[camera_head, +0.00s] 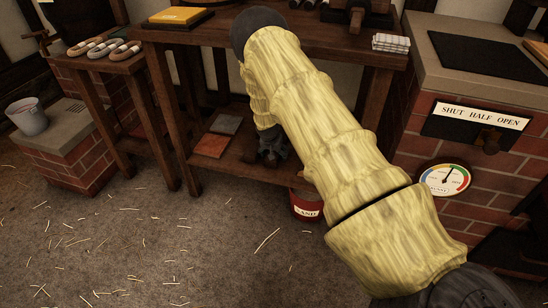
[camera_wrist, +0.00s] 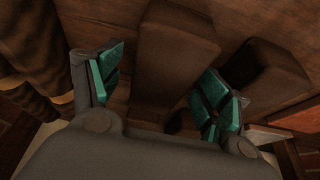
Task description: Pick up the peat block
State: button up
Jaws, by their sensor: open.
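In the wrist view, a dark brown block (camera_wrist: 180,45), which looks like the peat block, lies on a wooden surface between the two fingers of my gripper (camera_wrist: 162,80). The teal-padded fingers are apart, one on each side of it. I cannot tell whether either pad touches it. A second dark brown block (camera_wrist: 262,75) lies just right of the right finger. In the head view, my gripper (camera_head: 271,152) is low over the bench's lower shelf (camera_head: 240,168), under the tabletop. My arm hides much of that area, and the block does not show there.
An orange slab (camera_head: 211,146) and a grey slab (camera_head: 226,123) lie on the shelf left of my gripper. The bench top (camera_head: 215,32) is above it. A red bucket (camera_head: 305,205) stands below, near a brick stove (camera_head: 410,120) on the right. The floor at left is open, with scattered straw.

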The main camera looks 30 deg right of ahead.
jog(key=c, duration=1.2)
